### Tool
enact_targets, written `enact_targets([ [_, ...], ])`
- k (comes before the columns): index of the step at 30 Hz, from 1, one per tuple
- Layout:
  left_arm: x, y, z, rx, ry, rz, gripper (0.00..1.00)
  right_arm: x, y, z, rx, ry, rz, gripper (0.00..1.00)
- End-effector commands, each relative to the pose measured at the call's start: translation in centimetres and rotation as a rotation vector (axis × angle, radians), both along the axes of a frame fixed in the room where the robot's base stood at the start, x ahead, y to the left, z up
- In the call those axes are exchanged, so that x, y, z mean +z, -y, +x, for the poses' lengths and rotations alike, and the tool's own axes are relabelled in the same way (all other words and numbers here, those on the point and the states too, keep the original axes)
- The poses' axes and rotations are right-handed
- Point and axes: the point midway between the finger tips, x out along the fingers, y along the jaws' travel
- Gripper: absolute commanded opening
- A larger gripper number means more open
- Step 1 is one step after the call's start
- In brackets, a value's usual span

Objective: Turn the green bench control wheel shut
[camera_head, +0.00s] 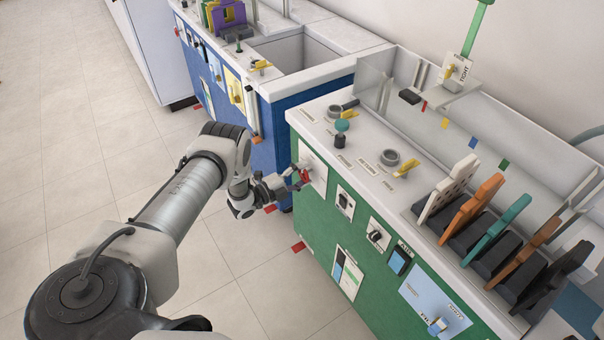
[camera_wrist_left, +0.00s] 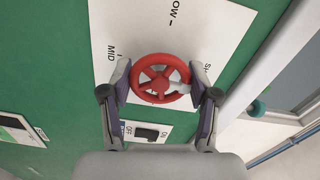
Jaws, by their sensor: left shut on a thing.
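The control wheel (camera_wrist_left: 157,82) is a red spoked handwheel on a white plate (camera_wrist_left: 195,30) fixed to the front of the green bench (camera_head: 320,232). In the head view the wheel (camera_head: 304,175) is small and partly covered by my gripper. The plate bears printed words, among them "MID" at the left and a cut-off "SH" at the right. A pale spoke or pointer shows on the wheel's right side. My left gripper (camera_head: 294,180) is shut on the wheel, with one finger on each side of its rim in the wrist view. My right gripper is not in view.
Below the plate in the wrist view is a black ON/OFF switch (camera_wrist_left: 146,133). Along the green front are a black knob (camera_head: 375,236) and a blue card (camera_head: 432,305). A blue bench (camera_head: 262,150) stands to the left. The tiled floor (camera_head: 85,150) is clear.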

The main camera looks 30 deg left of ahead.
Motion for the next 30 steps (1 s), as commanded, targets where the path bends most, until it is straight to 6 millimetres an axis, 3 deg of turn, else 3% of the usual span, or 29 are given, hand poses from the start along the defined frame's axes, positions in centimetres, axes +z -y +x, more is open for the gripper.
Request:
enact_targets([
  [12, 0.1, 0.1, 0.1, -0.002, 0.007, 0.009, 0.26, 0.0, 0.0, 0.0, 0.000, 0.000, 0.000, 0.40],
  [13, 0.1, 0.1, 0.1, -0.002, 0.007, 0.009, 0.67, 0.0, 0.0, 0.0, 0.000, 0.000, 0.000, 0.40],
  [15, 0.1, 0.1, 0.1, -0.001, 0.007, 0.009, 0.86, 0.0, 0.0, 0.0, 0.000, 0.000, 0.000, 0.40],
  [25, 0.0, 0.0, -0.1, -0.001, 0.003, 0.007, 0.86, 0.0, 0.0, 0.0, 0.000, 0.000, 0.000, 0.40],
  [30, 0.0, -1.0, -2.1, 0.002, 0.001, 0.007, 0.86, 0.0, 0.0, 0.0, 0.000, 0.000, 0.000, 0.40],
])
